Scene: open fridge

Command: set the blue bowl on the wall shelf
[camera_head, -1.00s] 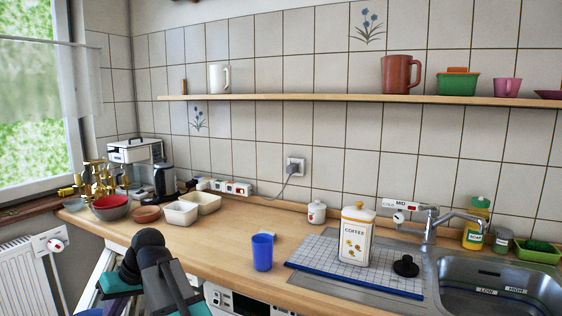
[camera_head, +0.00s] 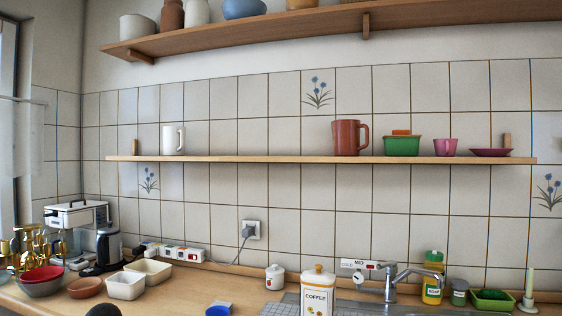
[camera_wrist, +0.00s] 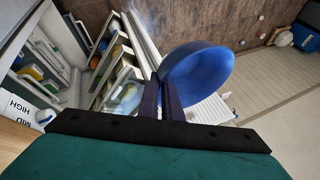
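In the wrist view, a blue bowl (camera_wrist: 200,72) is tilted up on edge at the fingertips of my gripper (camera_wrist: 161,88). The two dark fingers close on its rim, and the bowl is clear of any surface. The gripper and this bowl do not show in the head view. The long wooden wall shelf (camera_head: 270,159) runs across the tiles. It bears a white mug (camera_head: 173,140) at left, and a brown jug (camera_head: 348,137), green box (camera_head: 402,145), pink cup (camera_head: 445,147) and purple plate (camera_head: 491,152) at right. Its middle is bare.
A higher shelf (camera_head: 400,20) holds several vessels, among them a lighter blue bowl (camera_head: 245,9). The counter below has a coffee canister (camera_head: 317,293), tap (camera_head: 392,283), white tubs (camera_head: 126,286) and a red bowl (camera_head: 42,276). The wrist view shows open fridge-like shelves (camera_wrist: 118,70).

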